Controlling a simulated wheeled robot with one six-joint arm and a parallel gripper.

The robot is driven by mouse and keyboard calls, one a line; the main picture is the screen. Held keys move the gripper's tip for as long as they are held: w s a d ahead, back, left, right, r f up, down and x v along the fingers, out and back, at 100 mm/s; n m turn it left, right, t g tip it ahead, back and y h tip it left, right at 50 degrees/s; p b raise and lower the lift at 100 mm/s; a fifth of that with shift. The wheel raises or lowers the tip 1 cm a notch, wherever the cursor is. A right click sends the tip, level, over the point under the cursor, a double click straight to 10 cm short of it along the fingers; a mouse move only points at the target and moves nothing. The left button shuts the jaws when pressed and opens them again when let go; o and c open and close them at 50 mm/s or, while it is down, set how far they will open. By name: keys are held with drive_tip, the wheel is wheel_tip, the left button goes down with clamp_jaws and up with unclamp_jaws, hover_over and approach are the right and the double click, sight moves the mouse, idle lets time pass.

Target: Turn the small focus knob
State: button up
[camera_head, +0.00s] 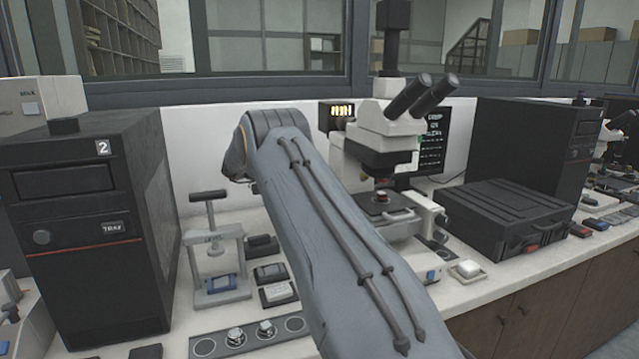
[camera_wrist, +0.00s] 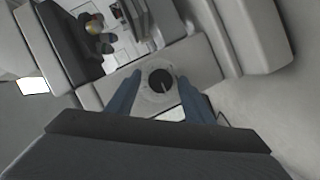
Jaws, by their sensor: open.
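The white microscope (camera_head: 372,140) with black eyepieces stands on the bench behind my arm in the head view. In the wrist view, a small dark round knob (camera_wrist: 161,80) with a pale line on its face sits in front of a larger pale disc on the microscope's side. My gripper (camera_wrist: 158,77) is open, with one blue finger to the left of the knob and one to the right. The fingertips are at about the knob's level in the picture; I cannot tell whether they touch it. In the head view my arm hides the gripper and this knob.
A black case (camera_head: 505,215) lies right of the microscope, and a small press (camera_head: 213,255) stands left of my arm. A black tower unit (camera_head: 90,225) fills the left. Small boxes and a knob strip (camera_head: 205,347) crowd the bench front.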

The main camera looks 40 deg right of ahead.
drive_tip(key=b+v, duration=0.2)
drive_tip(key=v, duration=0.5)
drive_tip(key=shift+w+a+b, duration=0.2)
drive_tip(key=shift+a+b, duration=0.15)
drive_tip(key=shift+b, duration=0.05)
drive_tip(key=shift+r, duration=0.15)
idle(1.3)
